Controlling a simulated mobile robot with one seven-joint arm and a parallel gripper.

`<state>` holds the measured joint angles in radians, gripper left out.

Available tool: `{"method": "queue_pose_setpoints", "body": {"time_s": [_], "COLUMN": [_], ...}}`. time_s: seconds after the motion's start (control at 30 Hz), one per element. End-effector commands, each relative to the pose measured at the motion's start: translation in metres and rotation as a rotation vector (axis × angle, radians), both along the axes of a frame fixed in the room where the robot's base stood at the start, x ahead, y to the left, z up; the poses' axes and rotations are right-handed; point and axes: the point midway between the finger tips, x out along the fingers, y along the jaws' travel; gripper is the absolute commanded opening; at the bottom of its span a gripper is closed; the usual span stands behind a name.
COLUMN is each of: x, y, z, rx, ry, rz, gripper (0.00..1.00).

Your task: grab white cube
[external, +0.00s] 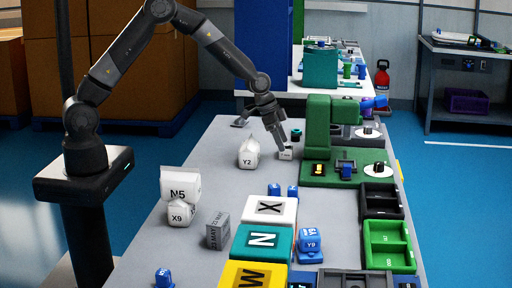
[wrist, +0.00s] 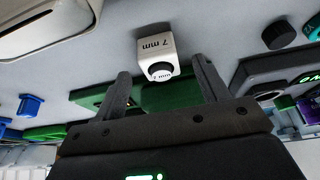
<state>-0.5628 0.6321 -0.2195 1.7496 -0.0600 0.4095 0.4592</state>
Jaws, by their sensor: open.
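A small white cube (external: 286,154) marked "7 mm" sits on the grey table beside the green station. In the wrist view the cube (wrist: 157,46) is upper centre, with a dark round end facing the camera. My gripper (external: 281,147) is right at the cube in the external view, pointing down. In the wrist view its two fingers (wrist: 163,75) are spread apart, with the cube just beyond and between their tips. The gripper is open and empty; I cannot tell whether a finger touches the cube.
A white Y2 piece (external: 248,155) stands just left of the cube. A green station (external: 318,125) rises close to its right. A small dark cylinder (wrist: 278,34) lies nearby. White N5 (external: 180,186) and X9 pieces stand front left.

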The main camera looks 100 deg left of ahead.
Motion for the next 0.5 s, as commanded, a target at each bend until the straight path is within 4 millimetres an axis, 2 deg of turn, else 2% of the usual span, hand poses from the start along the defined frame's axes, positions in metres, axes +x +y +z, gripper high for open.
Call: {"method": "queue_pose_setpoints", "body": {"time_s": [0.2, 0.5], "x": [0.011, 0.014], "y": [-0.001, 0.0], "z": [-0.026, -0.03], "rx": [-0.001, 0.001], "ry": [0.002, 0.0], "rz": [-0.001, -0.001], "gripper": [0.67, 0.67]}}
